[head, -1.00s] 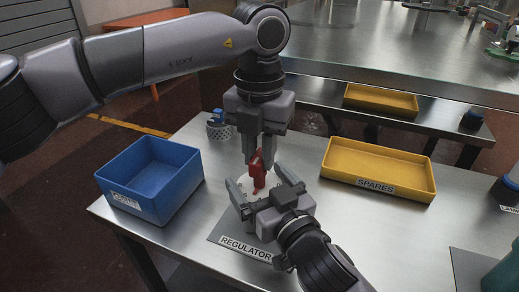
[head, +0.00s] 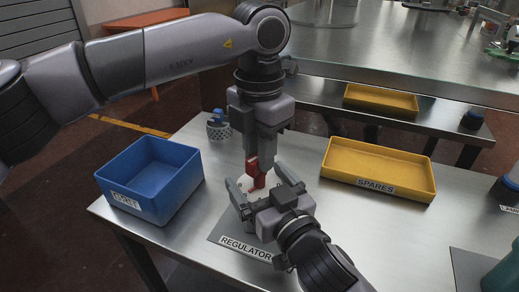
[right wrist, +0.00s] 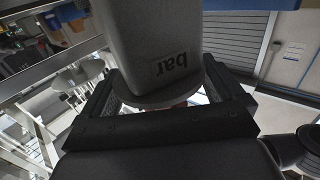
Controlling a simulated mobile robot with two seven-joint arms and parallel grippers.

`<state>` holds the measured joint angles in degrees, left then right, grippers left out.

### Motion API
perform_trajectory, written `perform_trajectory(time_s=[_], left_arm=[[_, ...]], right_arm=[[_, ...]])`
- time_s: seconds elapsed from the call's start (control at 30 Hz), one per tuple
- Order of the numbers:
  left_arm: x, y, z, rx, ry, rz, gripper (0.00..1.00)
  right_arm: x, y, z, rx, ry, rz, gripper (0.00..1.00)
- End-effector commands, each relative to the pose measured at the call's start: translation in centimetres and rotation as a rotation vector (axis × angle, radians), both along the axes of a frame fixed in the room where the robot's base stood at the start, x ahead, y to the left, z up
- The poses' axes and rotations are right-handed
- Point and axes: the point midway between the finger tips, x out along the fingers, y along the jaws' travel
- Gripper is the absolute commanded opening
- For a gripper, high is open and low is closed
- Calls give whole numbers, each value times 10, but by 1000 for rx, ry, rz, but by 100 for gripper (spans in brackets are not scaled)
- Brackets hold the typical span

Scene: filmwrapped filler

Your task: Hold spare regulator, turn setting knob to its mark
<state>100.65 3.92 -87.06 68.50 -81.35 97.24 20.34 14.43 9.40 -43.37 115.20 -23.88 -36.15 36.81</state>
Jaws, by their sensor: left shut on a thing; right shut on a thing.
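The regulator is between my two grippers over the table. Its grey body, printed "bar", fills the top of the right wrist view (right wrist: 150,40); in the head view only a pale part of it (head: 243,184) shows. Its red setting knob (head: 257,176) points up. My left gripper (head: 258,158) comes down from above and is shut on the red knob. My right gripper (head: 262,183) reaches in from the front and is shut on the regulator's body, one finger each side. The knob's mark is not visible, and the fingers hide much of the regulator.
A grey mat labelled REGULATOR (head: 222,231) lies below. A blue bin (head: 170,195) stands left, a yellow SPARES tray (head: 338,172) right. A small perforated pot (head: 219,133) with a blue item stands behind left. A teal object (head: 506,275) is at the right edge.

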Motion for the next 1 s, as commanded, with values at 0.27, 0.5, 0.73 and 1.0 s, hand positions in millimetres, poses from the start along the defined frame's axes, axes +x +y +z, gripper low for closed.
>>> perform_trajectory(time_s=[0.27, 0.5, 0.73, 1.0], left_arm=[[-1, 1, 1, 2, 2, 1, 42], [0, 0, 0, 1, 1, 2, 49], [0, 0, 14, 0, -3, 2, 49], [0, 0, 71, 0, -3, 2, 49]], right_arm=[[2, -2, -2, -4, 4, -8, 53], [1, -2, -2, -4, 4, -5, 53], [1, -1, -2, -4, 3, -3, 53], [0, 0, -2, -3, 3, -1, 53]])
